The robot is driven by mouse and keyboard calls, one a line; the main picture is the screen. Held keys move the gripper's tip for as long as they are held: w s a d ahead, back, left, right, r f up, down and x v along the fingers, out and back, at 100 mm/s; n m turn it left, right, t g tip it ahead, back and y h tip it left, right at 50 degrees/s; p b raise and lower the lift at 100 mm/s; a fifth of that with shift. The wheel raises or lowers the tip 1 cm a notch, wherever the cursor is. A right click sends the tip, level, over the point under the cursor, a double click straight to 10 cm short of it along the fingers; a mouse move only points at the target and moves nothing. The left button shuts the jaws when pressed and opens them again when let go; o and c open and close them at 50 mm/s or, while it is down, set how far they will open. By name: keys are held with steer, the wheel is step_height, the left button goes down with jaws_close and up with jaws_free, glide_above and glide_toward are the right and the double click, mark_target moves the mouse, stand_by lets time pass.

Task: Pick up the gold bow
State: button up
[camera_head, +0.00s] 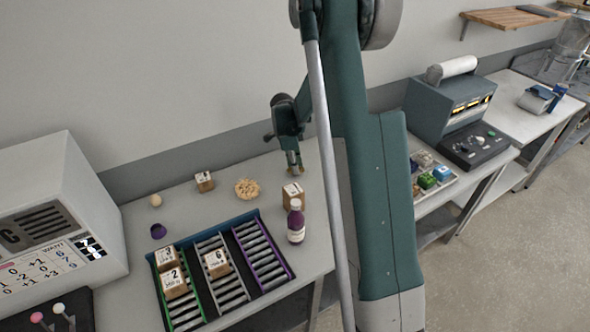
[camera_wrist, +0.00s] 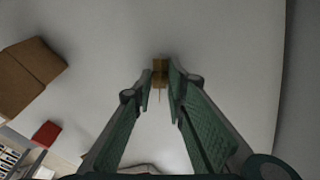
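A small gold-brown piece (camera_wrist: 160,72), which looks like the gold bow, shows between the fingertips in the wrist view. Its bow shape cannot be made out. My gripper (camera_wrist: 160,80) points at it with one green finger on each side. The fingertips are apart, with the piece filling most of the gap; I cannot tell whether they touch it. In the head view my gripper (camera_head: 294,168) hangs low over the back of the table, and a small tan-gold patch shows at its tips.
A brown box (camera_head: 293,194) and a purple bottle (camera_head: 296,222) stand in front of my gripper. A plate of pale pieces (camera_head: 246,188) and a small box (camera_head: 204,181) lie to the left. A rack (camera_head: 236,217) with coloured lanes lies nearer. The wall is close behind.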

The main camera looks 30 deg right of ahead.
step_height(320, 180, up, 9)
stand_by(0.5)
steer(key=shift+d+f, duration=0.1)
stand_by(0.5)
